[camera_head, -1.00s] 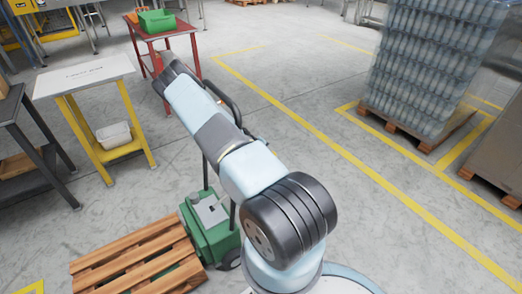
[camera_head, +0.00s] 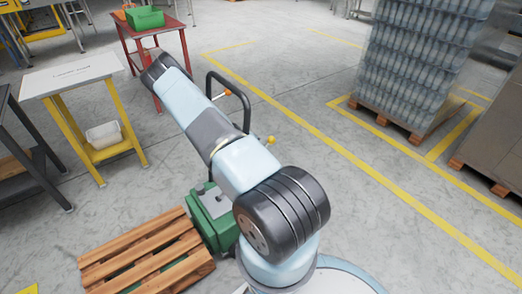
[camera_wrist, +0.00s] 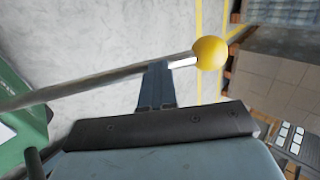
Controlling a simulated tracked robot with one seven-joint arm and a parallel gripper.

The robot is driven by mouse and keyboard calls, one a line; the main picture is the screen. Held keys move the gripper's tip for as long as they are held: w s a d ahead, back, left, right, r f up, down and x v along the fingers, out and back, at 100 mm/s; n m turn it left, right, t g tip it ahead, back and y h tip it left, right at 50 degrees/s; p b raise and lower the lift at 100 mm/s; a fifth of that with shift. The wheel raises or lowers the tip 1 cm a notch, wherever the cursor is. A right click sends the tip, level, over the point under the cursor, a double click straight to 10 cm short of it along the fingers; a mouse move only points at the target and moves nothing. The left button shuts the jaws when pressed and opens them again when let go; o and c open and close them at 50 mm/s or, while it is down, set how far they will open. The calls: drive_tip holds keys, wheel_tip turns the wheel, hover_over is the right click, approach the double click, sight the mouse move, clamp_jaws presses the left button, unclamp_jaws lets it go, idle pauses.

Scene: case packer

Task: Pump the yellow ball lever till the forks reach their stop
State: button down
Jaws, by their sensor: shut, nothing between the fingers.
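The yellow ball (camera_wrist: 209,53) sits at the end of a grey lever (camera_wrist: 90,84) in the wrist view. In the head view the ball (camera_head: 270,140) shows just right of my arm. My gripper (camera_wrist: 157,70) is shut and empty. Its fingertips meet the lever in the picture a little short of the ball; I cannot tell whether they touch it. The lever belongs to a green lift truck (camera_head: 212,215) with a black loop handle (camera_head: 242,92). A wooden pallet (camera_head: 150,258) lies at its left. The forks are not visible. In the head view my arm hides the gripper.
A white-topped yellow table (camera_head: 70,75) stands left, with a white bin (camera_head: 104,134) on its shelf. A red table (camera_head: 160,27) with a green crate (camera_head: 145,18) stands behind. Wrapped pallet loads (camera_head: 425,60) stand right. The floor between is clear.

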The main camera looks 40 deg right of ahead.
drive_tip(key=d+r+v, duration=0.1)
drive_tip(key=v, duration=0.9)
drive_tip(key=shift+r, duration=0.1)
idle(0.6)
